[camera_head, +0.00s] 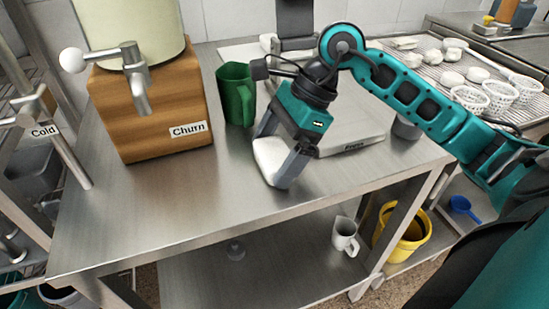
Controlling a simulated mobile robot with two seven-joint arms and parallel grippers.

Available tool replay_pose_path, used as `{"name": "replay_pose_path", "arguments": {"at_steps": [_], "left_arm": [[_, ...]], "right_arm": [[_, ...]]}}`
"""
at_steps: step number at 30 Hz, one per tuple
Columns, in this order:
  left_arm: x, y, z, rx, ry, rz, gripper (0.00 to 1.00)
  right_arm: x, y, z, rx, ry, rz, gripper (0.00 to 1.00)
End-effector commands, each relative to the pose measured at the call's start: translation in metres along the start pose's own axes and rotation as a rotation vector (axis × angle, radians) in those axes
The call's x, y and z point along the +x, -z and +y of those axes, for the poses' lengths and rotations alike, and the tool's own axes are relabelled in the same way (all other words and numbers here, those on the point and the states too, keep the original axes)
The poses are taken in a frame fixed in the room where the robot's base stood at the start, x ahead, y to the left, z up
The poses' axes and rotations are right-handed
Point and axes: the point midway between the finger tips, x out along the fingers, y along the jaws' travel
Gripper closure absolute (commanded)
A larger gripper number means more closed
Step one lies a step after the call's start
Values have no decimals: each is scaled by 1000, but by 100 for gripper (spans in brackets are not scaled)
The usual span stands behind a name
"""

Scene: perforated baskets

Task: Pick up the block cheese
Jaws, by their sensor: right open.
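The block cheese appears to be the white block (269,155) on the steel table, in front of the scale. My right gripper (277,172) reaches down over it from the right. Its fingers are open, with the white block between or just beside them; I cannot tell whether they touch it. Part of the block is hidden behind the finger. My left gripper is not in view.
A green jug (236,95) stands behind the gripper. A wooden churn (150,110) is at the left. A scale (352,138) lies right of the gripper. Perforated baskets (500,95) and white cheeses sit on a rack at the back right. The table front is clear.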

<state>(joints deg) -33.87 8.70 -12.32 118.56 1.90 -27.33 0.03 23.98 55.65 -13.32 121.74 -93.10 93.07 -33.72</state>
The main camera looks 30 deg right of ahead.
Motion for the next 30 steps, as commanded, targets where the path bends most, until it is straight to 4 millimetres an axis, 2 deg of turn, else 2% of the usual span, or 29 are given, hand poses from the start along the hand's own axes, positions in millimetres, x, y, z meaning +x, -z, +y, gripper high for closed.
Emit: {"name": "replay_pose_path", "arguments": {"at_steps": [8,20,30], "left_arm": [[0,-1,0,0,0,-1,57],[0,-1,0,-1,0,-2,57],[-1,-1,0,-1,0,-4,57]], "right_arm": [[3,0,0,0,1,1,2],[2,0,0,0,1,1,40],[-2,-2,0,-1,2,-1,41]]}}
